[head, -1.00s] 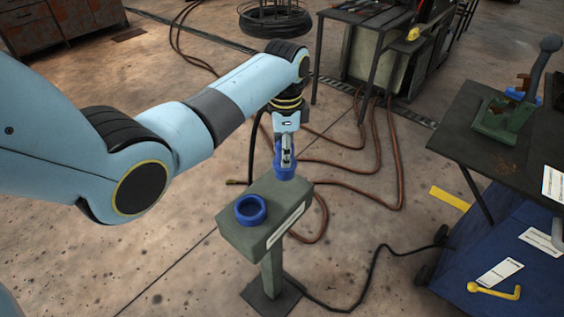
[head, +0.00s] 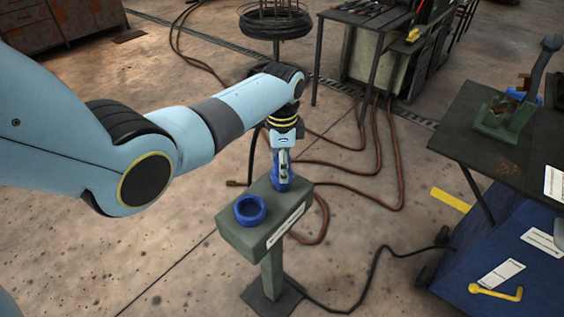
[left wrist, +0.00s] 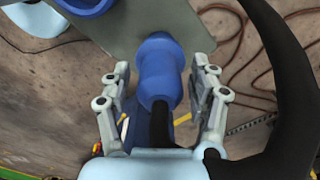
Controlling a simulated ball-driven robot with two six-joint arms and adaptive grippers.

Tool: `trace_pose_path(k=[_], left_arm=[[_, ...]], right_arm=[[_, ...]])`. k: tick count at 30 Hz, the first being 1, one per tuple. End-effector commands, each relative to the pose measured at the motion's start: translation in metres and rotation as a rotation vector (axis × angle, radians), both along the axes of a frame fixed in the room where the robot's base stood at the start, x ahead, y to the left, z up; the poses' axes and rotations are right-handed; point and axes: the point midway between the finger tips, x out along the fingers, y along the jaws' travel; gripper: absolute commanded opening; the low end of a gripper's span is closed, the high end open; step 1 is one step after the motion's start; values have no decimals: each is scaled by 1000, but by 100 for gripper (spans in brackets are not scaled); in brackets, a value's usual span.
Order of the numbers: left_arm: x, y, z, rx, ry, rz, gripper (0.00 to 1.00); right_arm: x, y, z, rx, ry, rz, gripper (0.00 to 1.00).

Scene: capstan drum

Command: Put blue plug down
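The blue plug (head: 283,184) stands upright at the far end of the grey-green pedestal top (head: 236,231). In the left wrist view the plug (left wrist: 160,72) lies between the fingers of my left gripper (left wrist: 160,88), with a gap visible on each side. The gripper is open around the plug. In the head view my left gripper (head: 283,164) points down over the plug and partly hides it. A blue ring-shaped socket (head: 250,210) sits at the near end of the pedestal top. My right gripper is not in view.
A black cable loop (left wrist: 290,90) passes close on the right in the left wrist view. Red-brown hoses (head: 350,170) lie on the floor behind the pedestal. A dark workbench (head: 470,150) with a green lever tool (head: 508,118) stands to the right.

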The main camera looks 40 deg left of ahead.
Motion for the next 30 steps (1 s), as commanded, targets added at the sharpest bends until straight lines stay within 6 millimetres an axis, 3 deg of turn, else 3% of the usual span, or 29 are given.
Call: trace_pose_path(k=[7,11,24,30], left_arm=[[0,0,1,0,0,0,62],[1,0,11,0,-1,0,62],[1,0,102,0,-4,0,62],[0,0,121,0,0,0,62]], right_arm=[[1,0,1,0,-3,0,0],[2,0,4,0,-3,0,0],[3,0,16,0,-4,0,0],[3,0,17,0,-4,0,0]])
